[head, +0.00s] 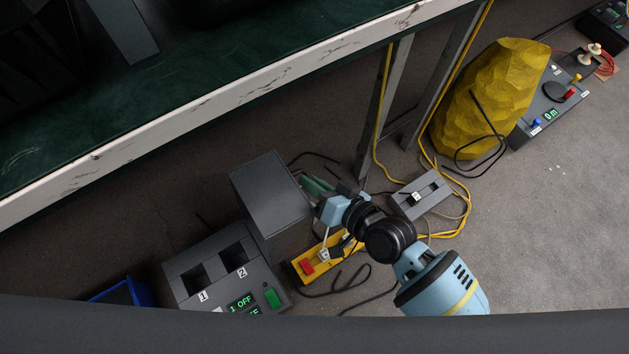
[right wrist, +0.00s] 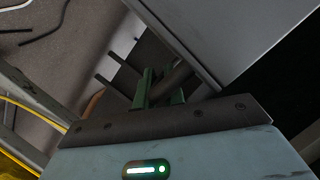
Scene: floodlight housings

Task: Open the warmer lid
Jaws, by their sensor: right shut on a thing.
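The warmer (head: 222,262) is a grey box at the lower left of the head view, with slots marked 1 and 2 and a green display reading "1 OFF". Its grey lid (head: 268,195) stands up at the right of the slots, which are uncovered. The lid's grey face also shows in the right wrist view (right wrist: 235,35). My right gripper (head: 326,190) is at the lid's right side, shut on what looks like a green lid handle (head: 315,185). Green parts also show between the fingers in the right wrist view. My left gripper is not in view.
A yellow box with a red button (head: 307,266) and loose cables lies below my right gripper. A grey switch box (head: 421,195) and table legs are near. A yellow lumpy sack (head: 487,100) and a control box (head: 555,97) stand at upper right. The floor at right is clear.

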